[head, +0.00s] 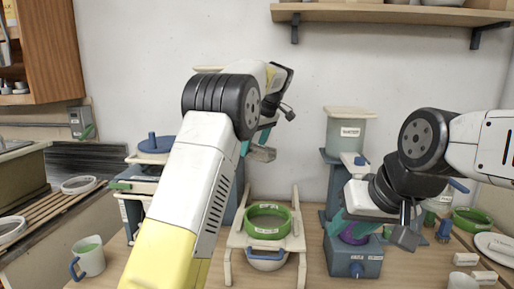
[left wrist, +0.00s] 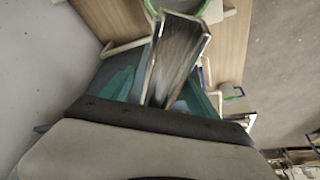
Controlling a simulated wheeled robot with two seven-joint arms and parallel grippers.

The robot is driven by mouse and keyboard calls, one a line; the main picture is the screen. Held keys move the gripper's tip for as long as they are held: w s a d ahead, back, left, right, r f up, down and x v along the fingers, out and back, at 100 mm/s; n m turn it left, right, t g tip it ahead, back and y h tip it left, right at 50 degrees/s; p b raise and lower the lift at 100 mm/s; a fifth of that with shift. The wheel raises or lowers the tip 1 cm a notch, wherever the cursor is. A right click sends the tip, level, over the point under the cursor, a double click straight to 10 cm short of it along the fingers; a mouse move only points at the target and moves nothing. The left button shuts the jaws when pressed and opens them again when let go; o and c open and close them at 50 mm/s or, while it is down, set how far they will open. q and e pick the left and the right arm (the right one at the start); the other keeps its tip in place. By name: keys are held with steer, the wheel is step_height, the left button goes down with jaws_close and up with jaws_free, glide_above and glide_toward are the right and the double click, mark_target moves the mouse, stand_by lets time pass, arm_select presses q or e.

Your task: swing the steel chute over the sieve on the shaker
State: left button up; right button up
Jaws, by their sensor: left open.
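The steel chute (head: 262,153) shows as a short grey piece below my left gripper in the head view. In the left wrist view the chute (left wrist: 178,58) is an open metal trough between the teal fingers. My left gripper (left wrist: 158,92) is open, with a finger on each side of the chute. The green-rimmed sieve (head: 267,233) sits on the pale shaker frame (head: 298,215). Part of the sieve's green rim (left wrist: 208,10) shows beyond the chute's far end. My right gripper (head: 354,228) is at a purple part on a blue-grey box; its grip is partly hidden.
The blue-grey machine (head: 354,262) with a lidded hopper (head: 347,132) stands right of the shaker. A white mug (head: 88,258) is at the left. A green ring (head: 472,220) and small pale blocks (head: 466,259) lie at the right. My left arm hides part of the table.

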arm_select(q)
steer(key=v, duration=0.7)
steer(key=shift+r, duration=0.2)
steer(key=shift+a, duration=0.1)
steer(key=s+a+m+t+h, duration=0.1)
steer(key=s+a+m+h, duration=0.15)
steer(key=s+a, duration=0.4)
steer(key=s+a+m+h, duration=0.2)
steer(key=s+a+m, duration=0.2)
steer(key=s, duration=0.6)
steer(key=s+f+m, duration=0.1)
steer(key=s+f, duration=0.2)
steer(key=s, duration=0.3)
steer(key=s+f+m+t+h, duration=0.1)
steer(key=s+f+m, duration=0.1)
steer(key=s+f, duration=0.2)
steer(key=s+d+f+m+t, duration=0.1)
steer(key=s+f+m, duration=0.1)
steer(key=s, duration=0.8)
steer(key=shift+s+f, duration=0.2)
steer(key=shift+f, duration=0.7)
